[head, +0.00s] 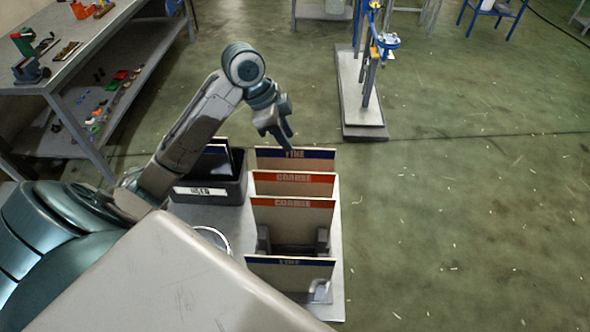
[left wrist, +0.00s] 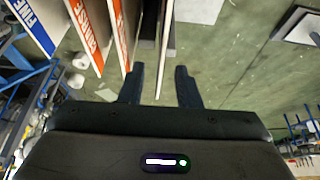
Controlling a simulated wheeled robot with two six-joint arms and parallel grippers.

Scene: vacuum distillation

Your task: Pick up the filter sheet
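Filter sheets stand upright in a row in the head view: a blue-edged FINE sheet (head: 290,277) in front, two orange-edged COARSE sheets (head: 292,222) (head: 293,186) behind it, and another blue-edged FINE sheet (head: 296,164) at the back. My left gripper (head: 287,138) points down just above the back FINE sheet. In the left wrist view its fingers (left wrist: 159,88) are apart, and a sheet seen edge-on (left wrist: 165,45) lines up with the gap between them. I cannot tell whether the fingers touch it. My right gripper is in neither view.
A dark bin labelled USED (head: 188,191) with sheets in it stands left of the row. The row stands on a grey surface (head: 336,285). A shelved bench (head: 75,75) is at the upper left, and a stand on a base (head: 362,110) is behind. The floor at right is clear.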

